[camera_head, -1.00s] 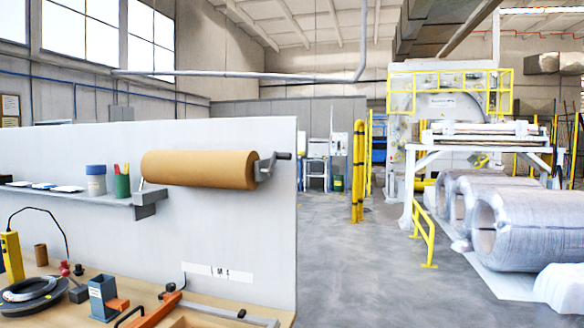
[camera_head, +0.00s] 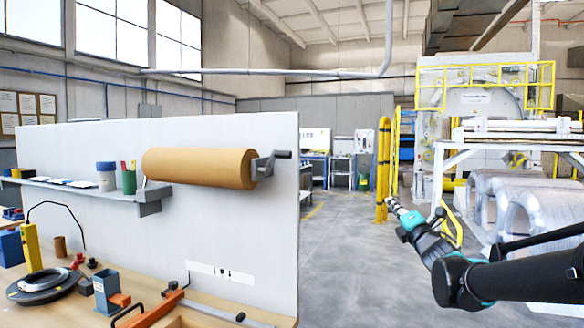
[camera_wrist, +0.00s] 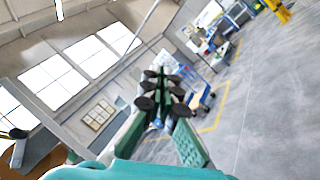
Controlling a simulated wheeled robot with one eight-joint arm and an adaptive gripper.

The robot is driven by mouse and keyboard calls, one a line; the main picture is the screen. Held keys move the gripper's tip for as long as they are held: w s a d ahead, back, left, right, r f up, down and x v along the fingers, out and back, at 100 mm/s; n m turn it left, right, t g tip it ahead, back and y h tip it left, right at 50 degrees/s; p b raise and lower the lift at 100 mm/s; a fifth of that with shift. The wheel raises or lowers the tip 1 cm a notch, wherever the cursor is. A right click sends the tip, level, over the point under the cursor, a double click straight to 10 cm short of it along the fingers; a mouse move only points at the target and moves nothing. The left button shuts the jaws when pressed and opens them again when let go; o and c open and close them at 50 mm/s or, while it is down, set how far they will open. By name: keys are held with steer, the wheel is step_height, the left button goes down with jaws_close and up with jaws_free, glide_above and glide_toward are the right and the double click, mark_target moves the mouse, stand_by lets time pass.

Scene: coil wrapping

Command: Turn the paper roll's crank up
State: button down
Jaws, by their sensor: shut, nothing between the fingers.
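The brown paper roll (camera_head: 200,167) hangs level on the front of the white panel in the head view. Its grey crank (camera_head: 264,166) sits at the roll's right end, with a dark handle (camera_head: 282,154) pointing right and placed high. My gripper (camera_head: 394,205) is to the right of the crank and lower in the picture, apart from it. In the wrist view the fingers (camera_wrist: 166,92) are together with nothing between them. A grey piece at the lower left edge of the wrist view looks like part of the crank (camera_wrist: 38,150).
The white panel (camera_head: 240,235) ends just right of the crank. A shelf (camera_head: 90,187) with cups is left of the roll. The workbench (camera_head: 235,308) below holds tools and a coil. Open floor (camera_head: 340,240) lies right of the panel; yellow posts (camera_head: 383,170) stand farther back.

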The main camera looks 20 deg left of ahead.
mark_target(288, 153)
steer(key=s+a+r+n+g+y, duration=0.2)
steer(key=a+n+g, duration=0.4)
steer(key=a+n, duration=0.3)
steer(key=s+a+r+n+g+y, duration=0.3)
steer(key=s+a+n+g+y, duration=0.2)
steer(key=a+n, duration=0.4)
steer(key=s+a+r+n+g+y, duration=0.3)
steer(key=s+a+n+g+y, duration=0.1)
steer(key=a+n+g, duration=0.3)
steer(key=shift+s+a+r+n+g+y, duration=0.1)
steer(key=shift+s+a+n+g+y, duration=0.1)
steer(key=shift+a+n, duration=0.6)
steer(key=shift+s+a+r+n+g+y, duration=0.1)
steer(key=shift+a+n+y, duration=0.1)
steer(key=shift+a+n, duration=0.6)
step_height(288, 153, up, 2)
steer(key=shift+s+r, duration=0.3)
steer(key=shift+r, duration=0.65)
steer(key=shift+s+r+n+g, duration=0.1)
steer(key=shift+r+n+g, duration=0.3)
steer(key=shift+n, duration=0.5)
steer(key=n, duration=0.2)
steer(key=r+n+g, duration=0.1)
steer(key=shift+s+a+r, duration=0.1)
steer(key=shift+s, duration=0.15)
steer(key=shift+s+r, duration=0.8)
steer(key=shift+r, duration=0.1)
steer(key=shift+s+r, duration=0.1)
steer(key=shift+s, duration=0.1)
